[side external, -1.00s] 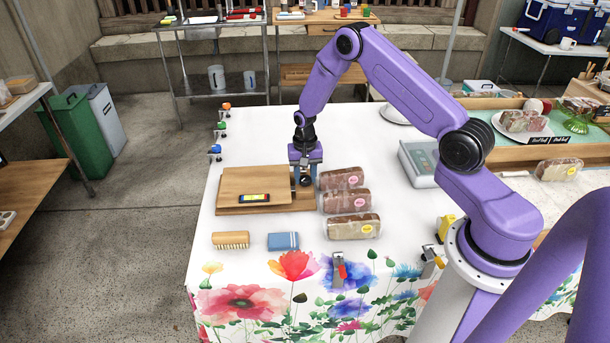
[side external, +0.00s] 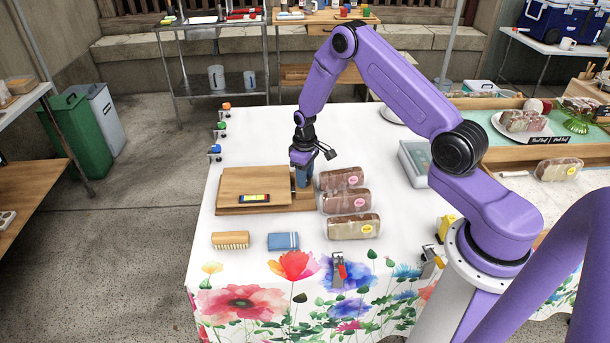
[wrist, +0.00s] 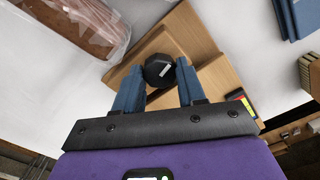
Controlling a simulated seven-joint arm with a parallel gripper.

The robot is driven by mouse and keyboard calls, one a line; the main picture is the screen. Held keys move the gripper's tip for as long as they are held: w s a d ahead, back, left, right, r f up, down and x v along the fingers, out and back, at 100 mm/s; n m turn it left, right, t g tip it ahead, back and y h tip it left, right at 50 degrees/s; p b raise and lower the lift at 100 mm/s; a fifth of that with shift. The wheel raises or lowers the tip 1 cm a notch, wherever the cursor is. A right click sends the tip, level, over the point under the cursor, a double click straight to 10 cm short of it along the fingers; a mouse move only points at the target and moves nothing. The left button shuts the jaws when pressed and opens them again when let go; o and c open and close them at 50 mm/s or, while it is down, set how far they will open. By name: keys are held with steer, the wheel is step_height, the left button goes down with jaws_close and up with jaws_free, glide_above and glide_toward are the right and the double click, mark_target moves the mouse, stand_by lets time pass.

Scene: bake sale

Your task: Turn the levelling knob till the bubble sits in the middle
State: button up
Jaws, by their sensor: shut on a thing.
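My gripper (side external: 303,180) is at the right end of the wooden board (side external: 230,186), pointing down. In the wrist view its blue fingers are shut on a dark, many-sided levelling knob (wrist: 158,70) with a pale mark on top. The knob is hidden behind the fingers in the side view. A spirit level (side external: 254,198) with a yellow-green vial lies on the board near its front edge. Only a sliver of the level (wrist: 246,105) shows in the wrist view, beside the right finger. The bubble is too small to place.
Wrapped loaves (side external: 345,202) stand close to the right of my gripper. A brush (side external: 230,240) and a folded blue cloth (side external: 283,241) lie in front of the board. A scale (side external: 418,160) stands further right. The white tablecloth behind the board is mostly clear.

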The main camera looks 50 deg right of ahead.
steer(key=n, duration=0.5)
steer(key=shift+w+n, duration=0.1)
steer(key=shift+n, duration=0.2)
stand_by(0.4)
steer(key=o, duration=1.1)
steer(key=shift+c, duration=0.2)
steer(key=shift+r, duration=0.15)
step_height(320, 180, up, 17)
steer(key=shift+r, duration=0.1)
